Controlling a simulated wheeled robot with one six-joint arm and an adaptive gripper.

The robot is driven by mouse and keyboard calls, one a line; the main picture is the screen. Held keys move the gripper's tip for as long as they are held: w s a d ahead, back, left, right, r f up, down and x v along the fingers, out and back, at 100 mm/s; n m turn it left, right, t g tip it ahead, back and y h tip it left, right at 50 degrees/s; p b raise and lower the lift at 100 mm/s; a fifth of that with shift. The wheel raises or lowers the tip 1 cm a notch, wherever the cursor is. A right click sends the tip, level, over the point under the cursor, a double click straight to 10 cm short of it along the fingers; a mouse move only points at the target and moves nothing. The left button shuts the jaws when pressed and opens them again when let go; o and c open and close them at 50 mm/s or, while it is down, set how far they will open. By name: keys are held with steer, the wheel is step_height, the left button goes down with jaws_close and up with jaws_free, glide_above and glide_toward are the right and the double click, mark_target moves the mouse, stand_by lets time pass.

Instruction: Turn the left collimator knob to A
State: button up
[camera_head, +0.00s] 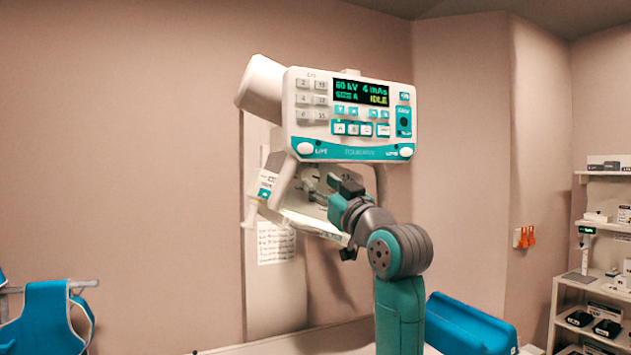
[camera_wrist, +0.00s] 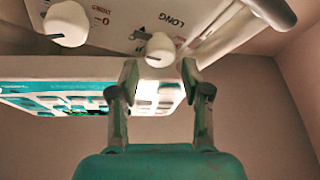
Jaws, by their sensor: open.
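The collimator (camera_head: 312,218) hangs under the control console (camera_head: 348,115) in the head view, partly behind my arm. In the wrist view its pale underside carries two white round knobs: one near the top left (camera_wrist: 66,24), by red markings, and one near the middle (camera_wrist: 160,50), by the word LONG. My gripper (camera_wrist: 160,72) is open and empty, its two fingertips just below and to either side of the middle knob in the picture. I cannot tell whether they touch it. Letters for the knobs' settings are too blurred to read. In the head view, my gripper (camera_head: 318,190) is at the collimator.
The console display reads 60 kV, 4 mAs, IDLE. A pale handle bar (camera_wrist: 225,30) runs beside the middle knob. A written sheet (camera_head: 276,243) hangs behind the collimator. A blue padded block (camera_head: 470,325) lies at lower right, and shelves (camera_head: 600,290) stand at far right.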

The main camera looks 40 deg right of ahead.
mark_target(313, 177)
steer(key=shift+x, duration=1.55)
steer(key=c, duration=0.9)
steer(key=shift+n+y, duration=1)
steer(key=shift+n, duration=1.1)
steer(key=o, duration=0.9)
